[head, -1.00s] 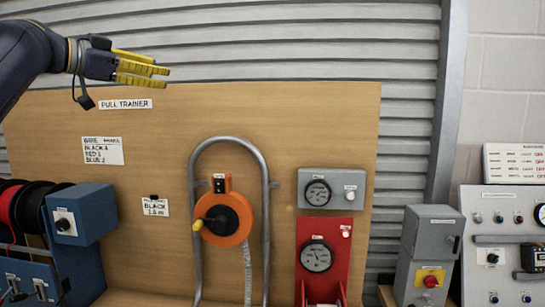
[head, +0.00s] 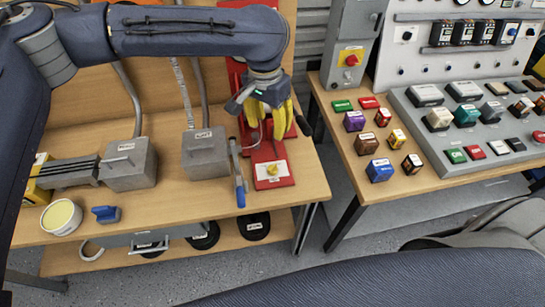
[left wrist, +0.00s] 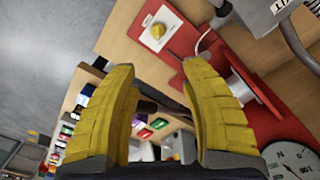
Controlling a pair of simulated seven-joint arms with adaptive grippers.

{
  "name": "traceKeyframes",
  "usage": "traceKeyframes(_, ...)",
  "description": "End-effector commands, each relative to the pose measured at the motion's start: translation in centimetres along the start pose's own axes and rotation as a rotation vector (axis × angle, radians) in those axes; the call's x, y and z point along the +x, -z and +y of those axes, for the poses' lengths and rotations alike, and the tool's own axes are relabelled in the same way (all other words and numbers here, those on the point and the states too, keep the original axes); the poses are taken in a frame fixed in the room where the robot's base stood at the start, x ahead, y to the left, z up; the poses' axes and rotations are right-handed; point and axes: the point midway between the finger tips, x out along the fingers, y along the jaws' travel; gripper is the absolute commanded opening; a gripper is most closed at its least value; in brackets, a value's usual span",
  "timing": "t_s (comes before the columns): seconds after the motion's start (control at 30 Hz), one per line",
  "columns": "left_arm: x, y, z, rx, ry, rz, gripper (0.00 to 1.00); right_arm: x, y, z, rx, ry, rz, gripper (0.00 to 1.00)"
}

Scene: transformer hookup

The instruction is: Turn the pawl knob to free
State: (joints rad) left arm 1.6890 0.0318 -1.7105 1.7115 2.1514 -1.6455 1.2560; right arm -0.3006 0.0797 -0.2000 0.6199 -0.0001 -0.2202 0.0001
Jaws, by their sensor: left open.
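The pawl knob appears to be the small yellow knob (head: 272,169) on a white plate at the front end of the red base (head: 285,181). In the left wrist view the yellow knob (left wrist: 158,30) shows at the top, beyond the fingers, with its lettering too small to read. My left gripper (head: 268,128) points down over the rear of the red base, behind the knob and apart from it. My arm hides part of the red stand. My right gripper is not in view.
A blue-handled tool (head: 239,190) lies just left of the red base. Grey blocks (head: 206,155) stand further left, with a tub (head: 62,217) near the front edge. A second table (head: 400,190) at right holds several coloured boxes. A gauge (left wrist: 290,160) is close by the fingers.

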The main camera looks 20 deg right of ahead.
Motion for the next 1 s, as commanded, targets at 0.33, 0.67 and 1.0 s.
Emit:
traceKeyframes(0.33,3.7,-1.1,0.8,-0.010,0.021,-0.046,0.46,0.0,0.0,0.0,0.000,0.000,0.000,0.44)
traceKeyframes(0.67,9.6,-1.4,0.7,-0.011,0.019,-0.045,0.46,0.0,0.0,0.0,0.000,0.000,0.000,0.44)
traceKeyframes(1.0,15.3,-1.6,0.5,-0.012,0.020,-0.043,0.46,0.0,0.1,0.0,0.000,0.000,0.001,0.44)
